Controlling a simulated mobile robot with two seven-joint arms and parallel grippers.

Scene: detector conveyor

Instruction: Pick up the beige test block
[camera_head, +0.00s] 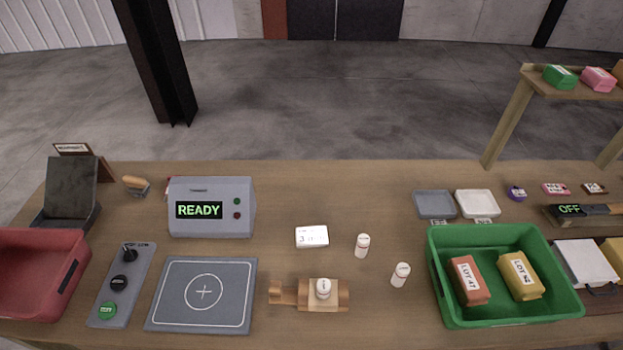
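A beige and brown wooden-looking block (338,300) lies on the table right of the grey target pad. A narrower brown part (285,296) sticks out to its left. A small white capped bottle (323,289) stands on or directly in front of it; I cannot tell which, and it hides part of the block. No label naming a test block can be read. Neither of my grippers is in view.
A grey pad (165,312), a READY box (212,221) and a control strip (100,318) are to the left. Two white bottles (362,246) (400,275) and a white card (312,237) are nearby. A green bin (440,300) holds two blocks. A red bin (72,284) is far left.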

